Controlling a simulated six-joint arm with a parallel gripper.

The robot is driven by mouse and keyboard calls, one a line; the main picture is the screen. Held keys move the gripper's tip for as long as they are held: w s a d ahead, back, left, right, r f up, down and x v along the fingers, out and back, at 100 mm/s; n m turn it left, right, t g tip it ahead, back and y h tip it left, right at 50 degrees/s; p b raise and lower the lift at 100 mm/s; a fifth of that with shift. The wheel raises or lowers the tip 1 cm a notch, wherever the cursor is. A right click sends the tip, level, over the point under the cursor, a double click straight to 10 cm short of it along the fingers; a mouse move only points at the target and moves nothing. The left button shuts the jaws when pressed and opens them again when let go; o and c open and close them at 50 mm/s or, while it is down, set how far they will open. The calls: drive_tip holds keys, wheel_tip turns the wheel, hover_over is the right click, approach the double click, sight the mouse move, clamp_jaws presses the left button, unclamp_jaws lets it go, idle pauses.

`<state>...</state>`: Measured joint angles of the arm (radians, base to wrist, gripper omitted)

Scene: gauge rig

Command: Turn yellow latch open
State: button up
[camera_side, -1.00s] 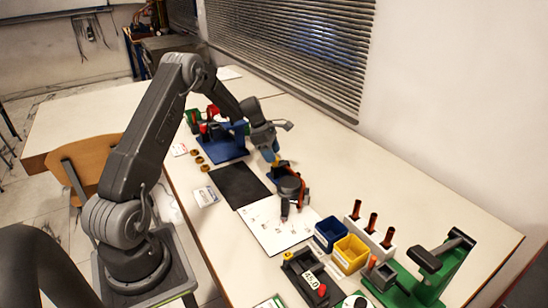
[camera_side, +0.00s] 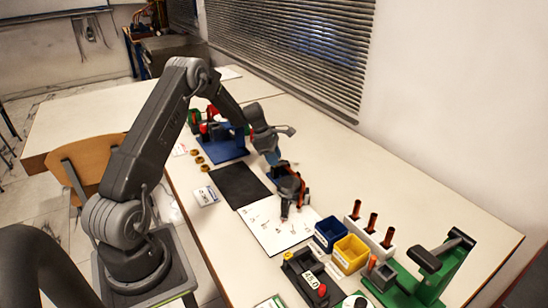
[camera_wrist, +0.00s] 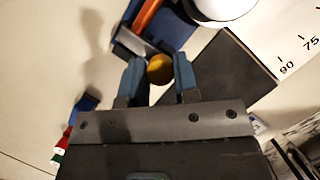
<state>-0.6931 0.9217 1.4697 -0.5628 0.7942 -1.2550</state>
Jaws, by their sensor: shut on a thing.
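The yellow latch shows as a round yellow knob (camera_wrist: 160,70) in the wrist view. My gripper (camera_wrist: 160,76) has one blue finger on each side of the knob and is shut on it. In the side view my gripper (camera_side: 273,158) reaches down at the back edge of the dark gauge fixture (camera_side: 288,186), and the yellow knob is hidden there. An orange bar (camera_wrist: 147,14) on the fixture lies just beyond the knob in the wrist view. The rest of the latch cannot be made out.
A white marked sheet (camera_side: 275,229) and a black mat (camera_side: 239,184) lie beside the fixture. A blue stand (camera_side: 224,148) is behind. Blue (camera_side: 329,233) and yellow (camera_side: 350,252) bins and a green fixture (camera_side: 425,272) stand at the front right. The table's right side is clear.

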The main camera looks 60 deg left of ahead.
drive_tip(key=shift+m, duration=0.4)
drive_tip(key=shift+c, duration=0.3)
drive_tip(key=m+g+h, duration=0.1)
drive_tip(key=m, duration=0.3)
drive_tip(key=shift+w+a, duration=0.1)
drive_tip(key=m+g, duration=0.2)
drive_tip(key=m, duration=0.2)
drive_tip(key=shift+w+m, duration=0.1)
drive_tip(key=shift+m, duration=0.2)
drive_tip(key=m+g, duration=0.2)
drive_tip(key=m, duration=0.2)
drive_tip(key=shift+m+g+y, duration=0.5)
drive_tip(key=shift+m+g, duration=0.1)
drive_tip(key=shift+m, duration=1.6)
drive_tip(key=o, duration=0.9)
